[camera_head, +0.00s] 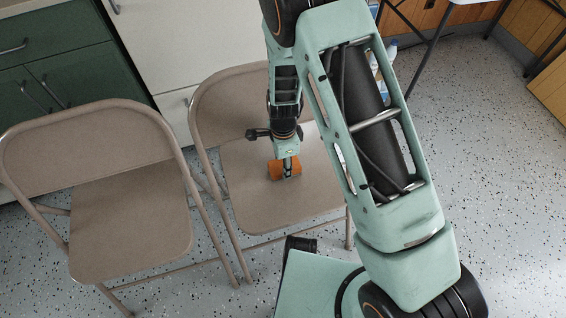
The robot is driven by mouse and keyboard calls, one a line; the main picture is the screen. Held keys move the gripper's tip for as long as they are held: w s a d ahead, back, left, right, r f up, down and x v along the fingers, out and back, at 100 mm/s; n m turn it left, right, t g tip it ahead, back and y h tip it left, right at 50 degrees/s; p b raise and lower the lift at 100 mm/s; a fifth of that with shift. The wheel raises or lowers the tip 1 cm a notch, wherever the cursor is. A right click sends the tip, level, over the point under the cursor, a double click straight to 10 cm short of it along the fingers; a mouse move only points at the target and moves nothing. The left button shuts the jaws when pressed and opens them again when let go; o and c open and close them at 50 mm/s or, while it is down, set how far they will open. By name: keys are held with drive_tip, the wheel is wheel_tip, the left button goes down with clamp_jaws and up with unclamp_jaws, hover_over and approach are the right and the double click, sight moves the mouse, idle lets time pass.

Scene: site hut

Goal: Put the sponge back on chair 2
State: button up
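The orange sponge (274,172) is at the seat of the right-hand folding chair (255,205), near the middle of the seat. My gripper (287,168) points down over that seat. One finger lies against the near side of the sponge, with orange showing on both sides of it; the other finger is hidden. The gripper looks shut on the sponge. I cannot tell whether the sponge touches the seat or hangs just above it. A second tan folding chair (130,218) stands at the left with an empty seat. No number shows on either chair.
Green cabinets (55,62) and a white cabinet (185,40) stand behind the chairs. Bottles (391,50) and dark table legs (425,50) show at the upper right, partly behind my arm. The speckled floor (500,180) at the right is clear.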

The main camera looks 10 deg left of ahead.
drive_tip(key=shift+f, duration=0.45)
idle(0.3)
drive_tip(key=o, duration=1.1)
wheel_tip(320, 180, up, 12)
